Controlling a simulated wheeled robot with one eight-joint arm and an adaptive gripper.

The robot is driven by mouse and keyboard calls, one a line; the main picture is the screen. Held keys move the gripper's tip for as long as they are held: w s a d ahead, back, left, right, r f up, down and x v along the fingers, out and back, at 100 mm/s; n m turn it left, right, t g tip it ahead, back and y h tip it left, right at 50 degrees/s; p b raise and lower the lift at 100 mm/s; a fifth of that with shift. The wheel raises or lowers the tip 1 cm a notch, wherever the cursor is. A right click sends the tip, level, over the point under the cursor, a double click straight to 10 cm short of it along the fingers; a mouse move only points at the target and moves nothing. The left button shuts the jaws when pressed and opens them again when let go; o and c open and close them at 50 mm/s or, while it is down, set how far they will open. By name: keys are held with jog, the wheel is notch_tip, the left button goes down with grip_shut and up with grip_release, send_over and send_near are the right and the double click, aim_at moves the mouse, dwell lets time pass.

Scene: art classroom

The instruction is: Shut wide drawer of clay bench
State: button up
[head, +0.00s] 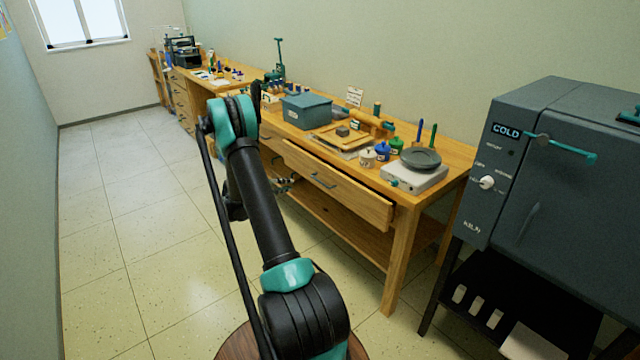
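The clay bench (455,172) is a long wooden bench along the right wall. Its wide drawer (350,197) has a wooden front with a dark bar handle (322,181). The drawer stands partly out, with a dark gap between its front and the bench at the right end. My arm rises in front of the bench and bends at a teal elbow left of the drawer. A small dark and metallic shape (284,184), perhaps my gripper, shows below and left of the drawer handle. My arm hides much of that area, and the finger state is unclear.
A blue-grey box (307,111), colored jars (383,151) and a turntable (420,158) stand on the bench top. A grey kiln (550,170) on a black stand is at the right. A lower shelf (350,238) runs under the drawer. The tiled floor at left is clear.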

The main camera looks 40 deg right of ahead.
notch_tip(320, 180, down, 2)
jog(key=d+h, duration=0.1)
send_near(320, 182)
jog(key=shift+g, duration=0.3)
jog(key=x, duration=0.7)
jog(key=w+x, duration=0.1)
jog(key=x, duration=0.2)
jog(key=shift+d+f, duration=0.25)
grip_shut()
